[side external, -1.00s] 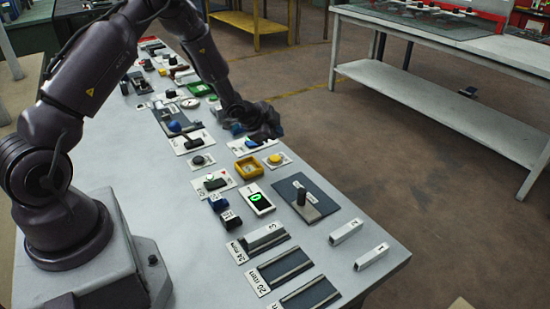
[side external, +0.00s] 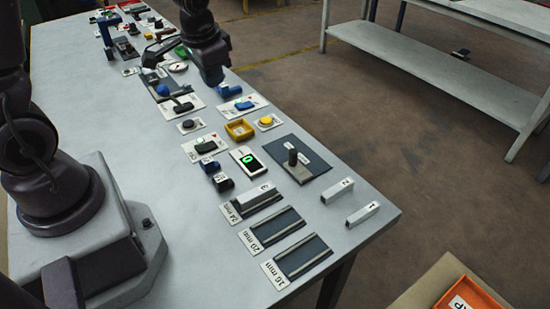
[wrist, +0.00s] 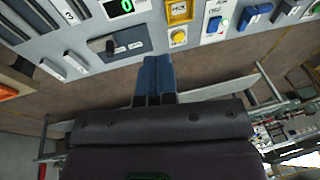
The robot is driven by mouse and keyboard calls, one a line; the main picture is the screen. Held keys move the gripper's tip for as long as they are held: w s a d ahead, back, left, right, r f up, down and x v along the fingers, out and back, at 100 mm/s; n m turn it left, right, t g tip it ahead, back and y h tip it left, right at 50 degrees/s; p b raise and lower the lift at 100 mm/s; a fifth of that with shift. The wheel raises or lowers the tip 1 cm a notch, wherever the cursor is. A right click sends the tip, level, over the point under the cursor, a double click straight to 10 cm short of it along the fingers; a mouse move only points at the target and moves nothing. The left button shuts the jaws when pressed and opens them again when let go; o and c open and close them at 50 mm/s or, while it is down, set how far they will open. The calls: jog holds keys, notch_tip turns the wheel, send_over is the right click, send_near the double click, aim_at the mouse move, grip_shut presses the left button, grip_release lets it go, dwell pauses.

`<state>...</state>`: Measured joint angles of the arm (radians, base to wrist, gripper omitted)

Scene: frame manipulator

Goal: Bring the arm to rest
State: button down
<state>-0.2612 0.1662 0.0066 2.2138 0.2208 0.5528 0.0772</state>
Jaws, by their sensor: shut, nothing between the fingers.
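In the wrist view my gripper (wrist: 157,62) shows as two blue fingers pressed together with nothing between them. The fingers point toward the bench edge beside the yellow button, and floor lies behind them. In the side view the dark end of my arm (side external: 209,52) hangs over the far half of the bench, above the row of panels. My arm's upper part is cut off by the picture's edge.
The grey bench (side external: 120,130) carries several panels, including a blue control (side external: 243,105), a yellow frame (side external: 239,129), a green display (side external: 249,159) and an upright dark post (side external: 292,157). An orange tray (side external: 468,297) stands at lower right.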

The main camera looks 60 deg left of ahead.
jog(key=s+d+r+t+h, duration=0.2)
jog(key=s+d+r+t, duration=0.1)
jog(key=s+d+r, duration=0.8)
jog(key=shift+s+r+t, duration=0.3)
jog(key=shift+s+r, duration=0.55)
jog(key=shift+r, duration=0.35)
